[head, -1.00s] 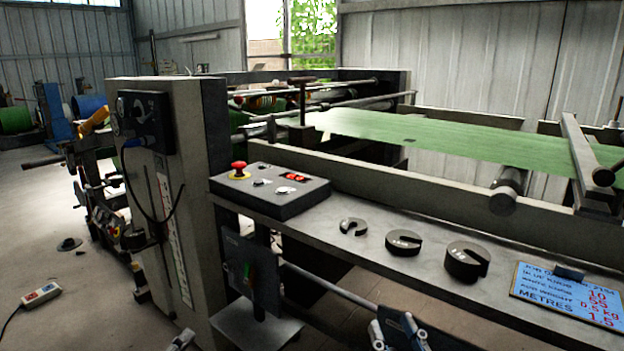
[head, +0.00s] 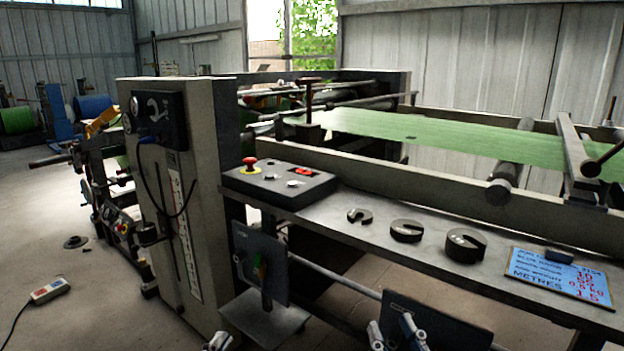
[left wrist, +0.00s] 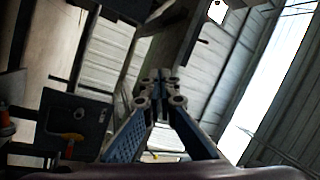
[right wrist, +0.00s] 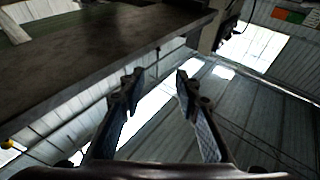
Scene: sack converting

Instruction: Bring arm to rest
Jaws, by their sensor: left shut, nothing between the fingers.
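My left gripper (head: 218,341) shows only as its tips at the bottom edge of the head view, in front of the machine's lower frame. In the left wrist view (left wrist: 160,92) its fingers meet and hold nothing. My right gripper (head: 392,331) is at the bottom of the head view, below the machine's front shelf (head: 345,205). In the right wrist view (right wrist: 158,84) its fingertips are apart with nothing between them. Most of both arms is out of the head view.
The shelf carries a control box (head: 278,184) with a red button, several slotted dark weights (head: 405,231) and a blue job card (head: 548,274). A grey machine post (head: 215,150) stands at left. Green film (head: 430,133) runs behind. Open floor (head: 80,310) lies at far left.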

